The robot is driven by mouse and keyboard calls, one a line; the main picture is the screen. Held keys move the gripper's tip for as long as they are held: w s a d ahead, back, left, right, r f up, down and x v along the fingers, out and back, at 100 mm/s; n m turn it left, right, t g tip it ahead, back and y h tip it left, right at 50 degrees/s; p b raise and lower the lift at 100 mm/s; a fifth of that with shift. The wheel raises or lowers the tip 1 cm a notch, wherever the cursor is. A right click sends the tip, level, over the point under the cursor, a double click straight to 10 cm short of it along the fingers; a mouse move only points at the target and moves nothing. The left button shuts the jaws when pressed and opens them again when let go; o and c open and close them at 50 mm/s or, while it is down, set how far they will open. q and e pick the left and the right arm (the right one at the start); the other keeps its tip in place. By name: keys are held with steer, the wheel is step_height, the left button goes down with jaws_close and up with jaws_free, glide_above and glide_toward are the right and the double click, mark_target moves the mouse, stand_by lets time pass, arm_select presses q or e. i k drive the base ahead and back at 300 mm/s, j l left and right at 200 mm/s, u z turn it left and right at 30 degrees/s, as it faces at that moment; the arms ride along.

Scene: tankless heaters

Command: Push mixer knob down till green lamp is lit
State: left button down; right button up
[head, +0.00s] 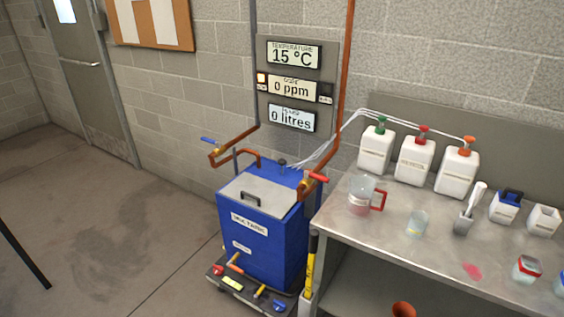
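A blue mixing tank (247,241) stands on the floor left of the bench. A small dark knob (282,164) stands up on its top at the back; I take it for the mixer knob. The wall panel (273,54) shows 15 °C, 0 ppm and 0 litres. A reddish lamp (262,79) at its left edge looks lit. A dark square (325,89) at its right edge looks unlit; I cannot tell whether it is the green lamp. Neither of my grippers is in view.
Copper pipes with a blue-handled valve (209,141) and a red-handled valve (319,177) reach over the tank. The metal bench (390,230) at right holds white jugs (415,160), a red-handled pitcher (362,197) and a beaker (416,223). The floor at left is mostly clear.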

mark_target(282, 162)
steer(key=i+j+z, duration=0.35)
steer(key=i, duration=0.25)
steer(key=i+j+z, duration=0.75)
steer(key=i+j, duration=0.2)
steer(key=j, duration=0.15)
